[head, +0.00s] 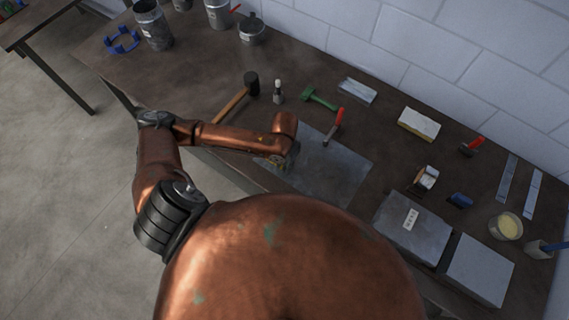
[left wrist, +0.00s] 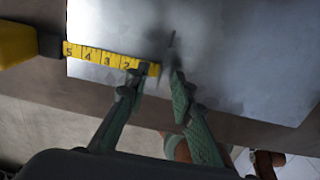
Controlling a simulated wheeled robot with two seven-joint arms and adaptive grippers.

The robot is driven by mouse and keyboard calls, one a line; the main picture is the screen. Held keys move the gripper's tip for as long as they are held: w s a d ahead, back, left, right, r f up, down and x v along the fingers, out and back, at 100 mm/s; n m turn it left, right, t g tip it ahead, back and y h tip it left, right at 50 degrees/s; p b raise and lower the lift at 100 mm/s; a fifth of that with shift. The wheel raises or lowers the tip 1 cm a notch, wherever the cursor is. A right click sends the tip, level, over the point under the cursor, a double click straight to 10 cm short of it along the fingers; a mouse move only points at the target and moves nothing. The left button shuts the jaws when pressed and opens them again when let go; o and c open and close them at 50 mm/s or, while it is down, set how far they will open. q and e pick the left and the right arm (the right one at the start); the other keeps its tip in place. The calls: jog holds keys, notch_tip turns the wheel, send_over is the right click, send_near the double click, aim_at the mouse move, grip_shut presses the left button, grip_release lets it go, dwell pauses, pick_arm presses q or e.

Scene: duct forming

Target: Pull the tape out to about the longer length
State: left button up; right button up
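The tape measure's yellow case (left wrist: 16,44) sits at the left edge of the left wrist view. A short length of yellow tape (left wrist: 95,56) sticks out to the right, with the numbers 5 to 2 readable. It lies over the edge of a grey metal sheet (left wrist: 230,60). My left gripper (left wrist: 155,74) has its green fingers apart at the tape's free end. The left fingertip overlaps the tape; a gap shows between the tape end and the right fingertip. In the head view this gripper (head: 276,161) is small and partly hidden by my arm. My right gripper is out of view.
The metal sheet also shows in the head view (head: 345,172). Behind it lie a wooden-handled mallet (head: 240,95), a green tool (head: 320,98) and a red-handled tool (head: 335,127). A labelled grey block (head: 405,235) stands to the right.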

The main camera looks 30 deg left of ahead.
pick_arm(q)
jog(key=shift+c, duration=0.5)
grip_shut()
